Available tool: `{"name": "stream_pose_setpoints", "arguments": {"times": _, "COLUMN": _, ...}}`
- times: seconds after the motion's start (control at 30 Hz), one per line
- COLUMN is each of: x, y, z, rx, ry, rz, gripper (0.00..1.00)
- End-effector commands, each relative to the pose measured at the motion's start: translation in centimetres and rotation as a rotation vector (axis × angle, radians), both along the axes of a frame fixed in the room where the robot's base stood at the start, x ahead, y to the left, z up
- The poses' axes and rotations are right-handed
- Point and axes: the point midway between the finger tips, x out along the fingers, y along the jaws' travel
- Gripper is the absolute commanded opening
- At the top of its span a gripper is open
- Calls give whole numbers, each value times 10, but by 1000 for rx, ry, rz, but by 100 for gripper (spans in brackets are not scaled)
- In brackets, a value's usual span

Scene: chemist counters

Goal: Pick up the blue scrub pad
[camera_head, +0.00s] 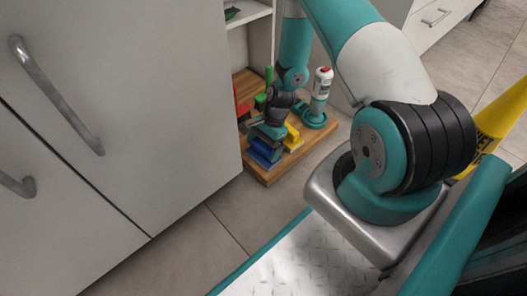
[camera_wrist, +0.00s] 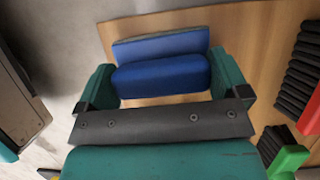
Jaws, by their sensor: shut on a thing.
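The blue scrub pad (camera_wrist: 160,77) is a dark blue block in the wrist view, with a paler blue strip along its far side. My gripper (camera_wrist: 164,84) has a teal finger at each end of the pad and is shut on it. In the head view the blue pad (camera_head: 263,157) shows low at the front of a wooden board, with my gripper (camera_head: 268,135) right above it. The pad is over the wooden board in the wrist view; whether it touches the board cannot be told.
The wooden board (camera_head: 266,175) lies on the tiled floor at an open cabinet. A yellow item (camera_head: 293,138) is just right of the pad. A red-capped white bottle (camera_head: 321,83) stands behind. A dark-bristled brush (camera_wrist: 301,70) and a green-handled item (camera_wrist: 288,160) are close on the right. White cabinet doors (camera_head: 130,80) stand left.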

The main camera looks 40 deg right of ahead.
Motion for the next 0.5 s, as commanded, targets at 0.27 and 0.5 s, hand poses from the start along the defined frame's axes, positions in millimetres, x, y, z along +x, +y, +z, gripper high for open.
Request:
{"name": "stream_pose_setpoints", "arguments": {"times": 0.27, "x": -1, "y": -1, "z": 5, "rx": 0, "ry": 0, "rz": -1, "gripper": 69}}
{"name": "stream_pose_setpoints", "arguments": {"times": 0.5, "x": -1, "y": -4, "z": 39, "rx": -1, "ry": -2, "rz": 0, "gripper": 69}}
